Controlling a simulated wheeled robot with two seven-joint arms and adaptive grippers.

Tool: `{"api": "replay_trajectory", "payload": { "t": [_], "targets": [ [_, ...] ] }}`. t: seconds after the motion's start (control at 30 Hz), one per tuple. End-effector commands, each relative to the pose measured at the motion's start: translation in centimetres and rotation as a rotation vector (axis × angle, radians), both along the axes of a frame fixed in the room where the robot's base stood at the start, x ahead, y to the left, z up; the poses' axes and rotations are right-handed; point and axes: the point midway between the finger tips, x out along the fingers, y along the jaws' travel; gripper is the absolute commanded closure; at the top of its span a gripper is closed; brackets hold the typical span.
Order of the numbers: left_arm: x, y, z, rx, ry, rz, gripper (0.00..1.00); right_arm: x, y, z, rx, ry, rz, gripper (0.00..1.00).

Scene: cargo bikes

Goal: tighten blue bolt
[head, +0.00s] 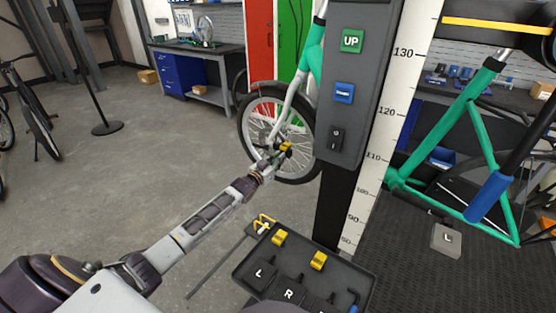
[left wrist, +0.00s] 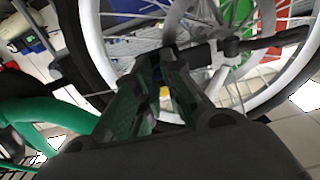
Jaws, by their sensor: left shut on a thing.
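A bike with a green fork (head: 311,55) stands beyond the control post, its front wheel (head: 244,118) hanging at the fork end. My left gripper (head: 280,150) reaches to the hub of this wheel. In the left wrist view its fingers (left wrist: 168,66) are closed in beside the axle (left wrist: 206,53), among the spokes. A small bluish and yellow patch (left wrist: 165,92) shows between the fingers; the blue bolt is mostly hidden there. A yellow piece (head: 286,147) shows at the fingertips in the head view. My right gripper is not in view.
A grey post with a green UP button (head: 352,41) and a blue button (head: 343,93) stands right of the wheel. A blue workbench (head: 183,72) stands behind.

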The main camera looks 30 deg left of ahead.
Motion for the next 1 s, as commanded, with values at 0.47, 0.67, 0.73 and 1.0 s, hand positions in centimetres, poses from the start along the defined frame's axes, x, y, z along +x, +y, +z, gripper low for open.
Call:
{"api": "replay_trajectory", "payload": {
  "t": [0.47,0.67,0.73,1.0],
  "targets": [
    [-0.05,-0.04,-0.21,-0.001,0.003,0.000,0.58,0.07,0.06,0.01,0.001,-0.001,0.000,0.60],
    [-0.03,-0.03,-0.13,-0.001,0.002,0.000,0.43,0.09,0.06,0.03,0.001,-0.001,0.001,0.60],
    [-0.02,-0.03,-0.10,-0.001,0.001,0.000,0.43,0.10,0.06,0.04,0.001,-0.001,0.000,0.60],
    [-0.12,0.01,-0.07,-0.001,0.001,0.000,0.43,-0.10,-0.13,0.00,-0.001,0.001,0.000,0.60]
  ]
}}
